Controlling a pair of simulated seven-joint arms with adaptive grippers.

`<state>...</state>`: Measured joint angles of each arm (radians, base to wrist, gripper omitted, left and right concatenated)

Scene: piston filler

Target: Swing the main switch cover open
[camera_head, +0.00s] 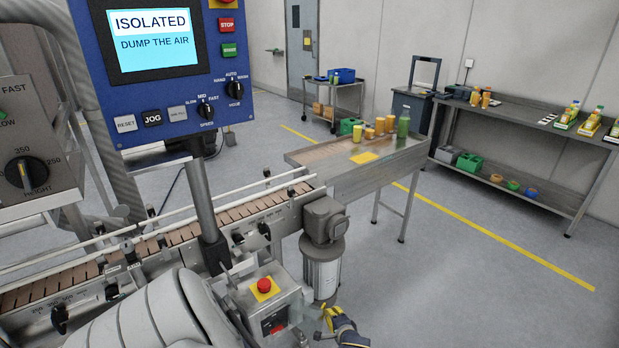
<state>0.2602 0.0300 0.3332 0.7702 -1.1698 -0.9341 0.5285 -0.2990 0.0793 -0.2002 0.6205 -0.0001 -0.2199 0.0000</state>
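The grey switch box (280,308) stands in the bottom centre beside the conveyor. A red mushroom button on a yellow plate (265,287) is on its top. A red and black main switch (274,325) shows on its front. I cannot tell where the cover's edge or hinge lies. A dark part that looks like my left gripper (238,312) is close to the box's left side, at the end of my pale arm. I cannot tell whether it touches the box, and its fingertips are not clear. I cannot make out my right gripper.
The blue panel (165,60) reads "ISOLATED, DUMP THE AIR". The conveyor (150,245) runs behind the box. A steel motor cylinder (322,270) stands close to its right, with a yellow and dark part (342,328) below. Floor to the right is clear, before a steel table (350,172).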

